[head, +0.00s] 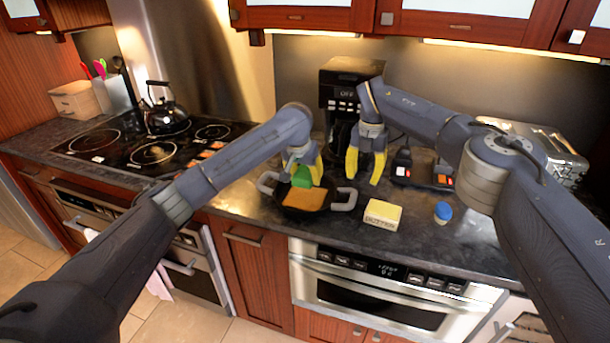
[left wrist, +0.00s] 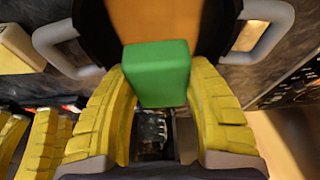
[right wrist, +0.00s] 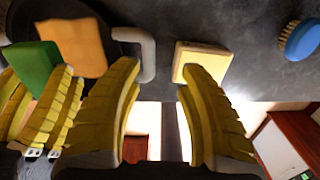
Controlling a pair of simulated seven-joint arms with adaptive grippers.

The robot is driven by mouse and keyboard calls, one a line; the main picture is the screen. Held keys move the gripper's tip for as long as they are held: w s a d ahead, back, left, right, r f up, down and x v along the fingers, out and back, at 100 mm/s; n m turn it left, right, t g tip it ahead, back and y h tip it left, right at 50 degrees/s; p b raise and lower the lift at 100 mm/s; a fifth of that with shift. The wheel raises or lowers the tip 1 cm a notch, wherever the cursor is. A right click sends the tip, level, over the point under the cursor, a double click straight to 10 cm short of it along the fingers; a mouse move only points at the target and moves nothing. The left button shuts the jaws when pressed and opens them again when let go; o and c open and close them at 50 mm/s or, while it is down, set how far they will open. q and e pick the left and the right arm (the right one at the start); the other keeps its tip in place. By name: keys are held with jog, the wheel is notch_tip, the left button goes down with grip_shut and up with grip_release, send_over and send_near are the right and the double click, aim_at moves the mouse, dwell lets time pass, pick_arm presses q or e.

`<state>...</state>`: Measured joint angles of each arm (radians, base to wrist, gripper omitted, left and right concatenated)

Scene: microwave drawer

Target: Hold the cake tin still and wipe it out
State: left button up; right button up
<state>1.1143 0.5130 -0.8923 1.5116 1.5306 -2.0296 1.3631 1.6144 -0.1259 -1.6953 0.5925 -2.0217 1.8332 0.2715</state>
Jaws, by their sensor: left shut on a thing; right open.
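The dark cake tin (head: 288,210) with two grey handles stands on the counter. An orange slab (head: 303,199) lies in it; whether it is cloth or food I cannot tell. My left gripper (head: 304,172) is over the tin's far side, shut on a green block (head: 300,177). The left wrist view shows the green block (left wrist: 157,75) between the yellow fingers, above the tin. Its contact with the slab is unclear. My right gripper (head: 364,176) is open and empty, above the counter just beyond the tin's right handle (head: 345,199). That handle also shows in the right wrist view (right wrist: 147,55).
A pale yellow labelled block (head: 382,214) lies right of the tin. A blue-topped brush (head: 442,212) stands further right. A coffee maker (head: 345,85) is behind the grippers. The stove with a kettle (head: 165,112) is at left, a steel toaster (head: 540,145) at back right.

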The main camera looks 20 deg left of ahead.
aim_at(354, 196)
jog(key=shift+s+a+f+n, duration=0.1)
jog(key=shift+s+a+n, duration=0.4)
jog(key=shift+a, duration=0.3)
jog(key=shift+s+a+f, duration=0.1)
jog(key=shift+f, duration=4.2)
grip_shut()
jog(key=shift+o, duration=0.7)
grip_release()
